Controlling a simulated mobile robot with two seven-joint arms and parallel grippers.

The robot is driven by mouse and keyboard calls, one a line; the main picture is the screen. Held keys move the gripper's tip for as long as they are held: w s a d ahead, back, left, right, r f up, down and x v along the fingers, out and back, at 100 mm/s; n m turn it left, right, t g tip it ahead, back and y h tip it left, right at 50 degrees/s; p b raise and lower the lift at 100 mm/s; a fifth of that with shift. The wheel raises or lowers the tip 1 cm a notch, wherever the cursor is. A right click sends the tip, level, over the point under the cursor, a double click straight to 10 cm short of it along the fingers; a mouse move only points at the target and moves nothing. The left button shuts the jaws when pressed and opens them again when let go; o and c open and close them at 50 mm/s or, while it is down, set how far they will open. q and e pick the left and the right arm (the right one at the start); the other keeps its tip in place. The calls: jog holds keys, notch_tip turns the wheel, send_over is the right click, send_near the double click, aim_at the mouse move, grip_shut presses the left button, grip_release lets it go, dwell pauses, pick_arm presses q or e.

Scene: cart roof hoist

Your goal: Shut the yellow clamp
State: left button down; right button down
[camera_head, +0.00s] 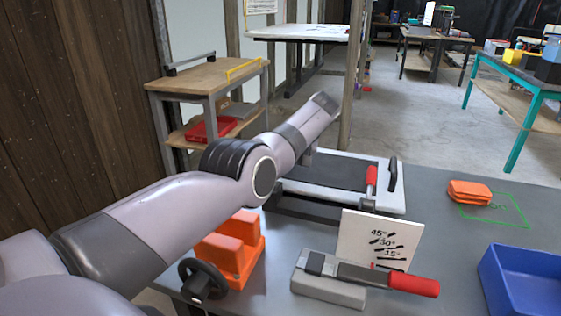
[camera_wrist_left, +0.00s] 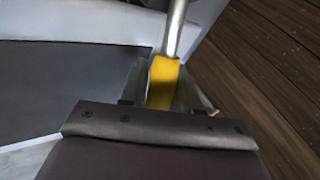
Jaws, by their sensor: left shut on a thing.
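In the left wrist view, the yellow clamp's yellow handle (camera_wrist_left: 163,76) sits between the fingers of my left gripper (camera_wrist_left: 162,88), which is shut on it. A bare metal rod (camera_wrist_left: 176,28) runs on from the yellow part toward the top of that view. Whether the clamp is open or shut cannot be told. In the head view my left arm reaches across to the far side of the bench, and it hides the gripper and the yellow clamp. A dark panel with a pale frame (camera_head: 335,172) lies there, with a red-handled clamp (camera_head: 371,179) at its right. My right gripper is not in view.
On the grey bench (camera_head: 450,230) are an orange block fixture (camera_head: 232,250), a red-handled tool on a grey block (camera_head: 330,292), a white angle card (camera_head: 368,240), orange pieces (camera_head: 469,191) and a blue bin (camera_head: 525,280). A wooden cart (camera_head: 205,78) stands behind my arm.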

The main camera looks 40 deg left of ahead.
pick_arm(q)
jog(key=shift+s+f, duration=0.1)
jog(key=c, duration=0.9)
grip_release()
jog(key=shift+p+v, duration=0.6)
jog(key=shift+v, duration=2.95)
jog(key=shift+a, duration=0.1)
